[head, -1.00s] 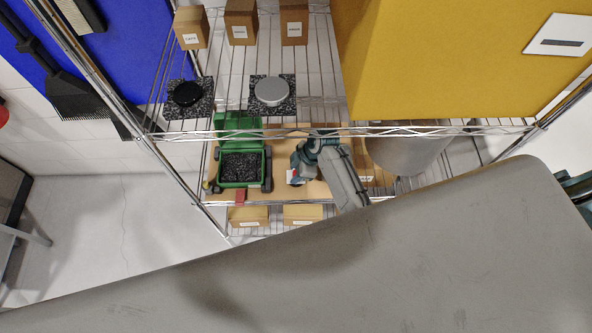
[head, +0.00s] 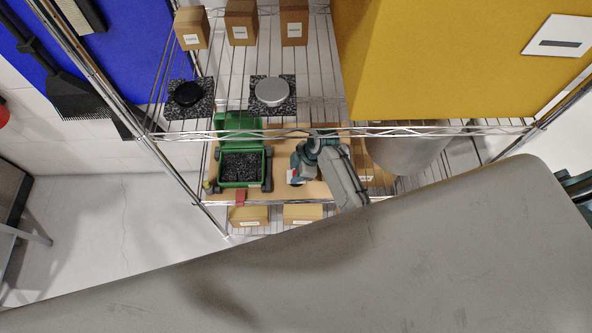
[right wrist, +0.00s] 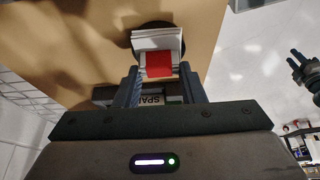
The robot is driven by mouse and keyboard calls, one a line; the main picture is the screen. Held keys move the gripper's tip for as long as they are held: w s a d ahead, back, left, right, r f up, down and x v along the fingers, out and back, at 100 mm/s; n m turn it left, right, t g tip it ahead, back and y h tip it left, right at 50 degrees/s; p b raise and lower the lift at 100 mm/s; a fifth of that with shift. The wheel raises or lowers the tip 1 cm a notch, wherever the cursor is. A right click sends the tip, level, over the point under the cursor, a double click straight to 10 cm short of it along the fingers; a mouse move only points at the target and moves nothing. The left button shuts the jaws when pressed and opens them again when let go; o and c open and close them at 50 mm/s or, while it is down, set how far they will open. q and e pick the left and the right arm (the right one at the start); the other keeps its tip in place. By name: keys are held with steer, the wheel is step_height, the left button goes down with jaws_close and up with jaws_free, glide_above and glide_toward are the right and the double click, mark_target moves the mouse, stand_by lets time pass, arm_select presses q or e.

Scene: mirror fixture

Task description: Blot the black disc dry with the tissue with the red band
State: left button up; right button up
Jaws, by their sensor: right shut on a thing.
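My right gripper (right wrist: 158,84) is shut on a white tissue with a red band (right wrist: 159,65). In the right wrist view the tissue sits at a dark round disc (right wrist: 150,27) on a tan board and covers part of it. I cannot tell whether they touch. In the head view my right gripper (head: 296,176) is low at the tan board, with the tissue barely visible. Another black disc (head: 187,94) lies on a speckled plate on the upper wire shelf, left of a silver disc (head: 271,92). What looks like my left gripper (right wrist: 299,66) shows small at the right edge of the wrist view.
A green open bin (head: 240,184) of dark granules stands left of my right gripper on the tan board (head: 316,190). The wire shelf edge (head: 350,131) crosses above my arm. A grey bucket (head: 405,155) stands to the right. A large yellow box (head: 440,75) fills the upper right.

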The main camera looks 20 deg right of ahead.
steer(key=shift+s, duration=0.1)
stand_by(0.3)
steer(key=shift+r, duration=3.45)
steer(key=shift+d, duration=0.1)
